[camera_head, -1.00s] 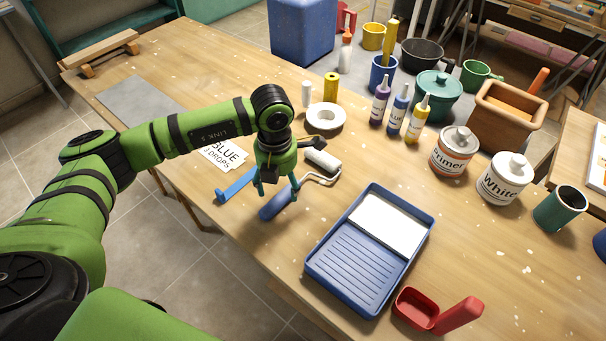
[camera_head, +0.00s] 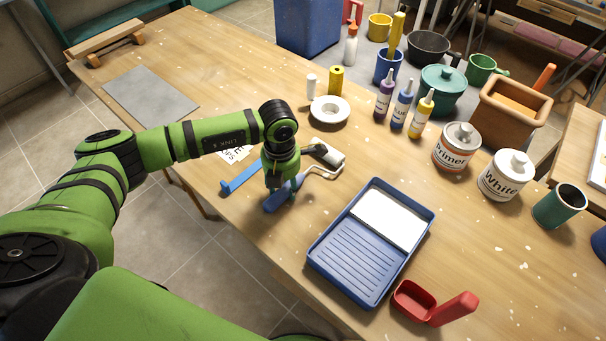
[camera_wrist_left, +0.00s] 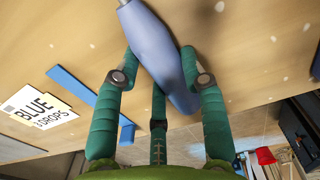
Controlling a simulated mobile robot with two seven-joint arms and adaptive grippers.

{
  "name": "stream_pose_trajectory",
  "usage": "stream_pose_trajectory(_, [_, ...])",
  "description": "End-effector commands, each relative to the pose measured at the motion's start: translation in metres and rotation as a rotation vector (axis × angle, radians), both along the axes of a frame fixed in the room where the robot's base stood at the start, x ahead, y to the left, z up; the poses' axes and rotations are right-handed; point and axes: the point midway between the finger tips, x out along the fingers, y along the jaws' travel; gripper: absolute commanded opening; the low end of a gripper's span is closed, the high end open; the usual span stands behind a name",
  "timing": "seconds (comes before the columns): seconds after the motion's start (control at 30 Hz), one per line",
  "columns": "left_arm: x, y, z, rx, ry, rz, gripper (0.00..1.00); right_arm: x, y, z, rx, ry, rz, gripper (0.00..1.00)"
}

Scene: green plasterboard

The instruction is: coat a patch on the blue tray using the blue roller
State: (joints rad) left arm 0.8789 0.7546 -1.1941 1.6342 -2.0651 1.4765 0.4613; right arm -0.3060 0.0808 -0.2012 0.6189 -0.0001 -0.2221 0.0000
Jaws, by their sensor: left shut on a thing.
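The blue roller has a blue handle (camera_head: 277,201), a bent wire frame and a white sleeve (camera_head: 329,153) lying to the right of my left gripper. My left gripper (camera_head: 283,188) is shut on the handle, low over the table near its front edge. In the left wrist view its green fingers (camera_wrist_left: 165,75) close on both sides of the blue handle (camera_wrist_left: 158,50). The blue tray (camera_head: 345,262) rests to the right, apart from the roller, with a ribbed slope and a white patch (camera_head: 389,219) at its far end. My right gripper is not in view.
A red container (camera_head: 415,301) stands close to the tray's right. A grey sheet (camera_head: 150,95) lies far left.

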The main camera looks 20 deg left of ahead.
Motion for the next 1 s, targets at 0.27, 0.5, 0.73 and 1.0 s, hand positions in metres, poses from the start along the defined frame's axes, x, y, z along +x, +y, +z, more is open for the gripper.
stream_pose_trajectory(0.27, [0.0,0.0,0.005,-0.001,-0.001,0.0,0.0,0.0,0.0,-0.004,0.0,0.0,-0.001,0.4])
stream_pose_trajectory(0.5, [0.001,0.0,0.039,0.0,-0.007,-0.002,0.0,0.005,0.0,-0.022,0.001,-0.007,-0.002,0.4])
stream_pose_trajectory(0.73, [0.007,-0.056,0.069,-0.004,-0.006,-0.007,0.0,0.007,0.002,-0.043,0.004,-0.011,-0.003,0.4])
stream_pose_trajectory(1.0, [0.012,-0.101,0.098,-0.001,-0.003,-0.003,0.0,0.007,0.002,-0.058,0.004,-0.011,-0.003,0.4])
